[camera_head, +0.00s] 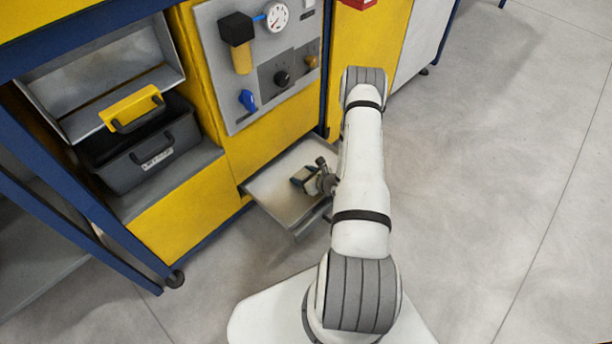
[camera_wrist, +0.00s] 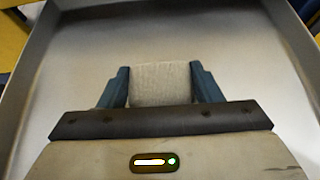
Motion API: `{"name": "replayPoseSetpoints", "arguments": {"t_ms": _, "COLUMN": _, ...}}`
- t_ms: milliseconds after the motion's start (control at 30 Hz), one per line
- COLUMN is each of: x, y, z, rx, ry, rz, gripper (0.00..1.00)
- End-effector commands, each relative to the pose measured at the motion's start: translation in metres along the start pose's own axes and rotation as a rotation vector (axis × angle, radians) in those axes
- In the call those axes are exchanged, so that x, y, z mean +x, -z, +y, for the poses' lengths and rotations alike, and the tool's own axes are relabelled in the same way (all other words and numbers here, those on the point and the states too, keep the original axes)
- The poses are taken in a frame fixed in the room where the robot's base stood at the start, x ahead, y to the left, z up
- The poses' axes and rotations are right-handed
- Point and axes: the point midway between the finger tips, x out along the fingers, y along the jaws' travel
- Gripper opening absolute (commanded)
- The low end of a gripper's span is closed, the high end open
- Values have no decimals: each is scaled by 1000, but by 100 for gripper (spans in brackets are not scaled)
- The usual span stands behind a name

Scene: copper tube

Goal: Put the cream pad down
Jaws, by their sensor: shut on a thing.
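The cream pad (camera_wrist: 160,84) is between the two dark blue fingers of my gripper (camera_wrist: 159,88) in the wrist view, with a finger against each side. Behind and around it is the plain grey floor of an open drawer (camera_wrist: 240,50). In the head view my gripper (camera_head: 302,183) is low over this pulled-out drawer (camera_head: 282,203), near its inner part. The pad cannot be made out in the head view. Whether the pad touches the drawer floor cannot be told.
The yellow cabinet (camera_head: 265,143) with a gauge panel (camera_head: 225,60) stands behind the drawer. A dark toolbox (camera_head: 145,160) with a yellow handle sits on a shelf at the left. The drawer looks otherwise empty. Open grey floor (camera_head: 500,180) lies to the right.

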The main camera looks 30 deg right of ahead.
Motion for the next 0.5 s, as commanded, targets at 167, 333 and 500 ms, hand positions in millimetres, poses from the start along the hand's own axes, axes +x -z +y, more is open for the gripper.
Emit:
{"name": "replayPoseSetpoints", "arguments": {"t_ms": 167, "x": 0, "y": -2, "z": 0, "rx": -1, "ry": 0, "rz": -1, "gripper": 37}}
{"name": "replayPoseSetpoints", "arguments": {"t_ms": 333, "x": 1, "y": 1, "z": 0, "rx": -1, "ry": -1, "rz": -1, "gripper": 61}}
{"name": "replayPoseSetpoints", "arguments": {"t_ms": 500, "x": 1, "y": 1, "z": 0, "rx": -1, "ry": -1, "rz": 0, "gripper": 75}}
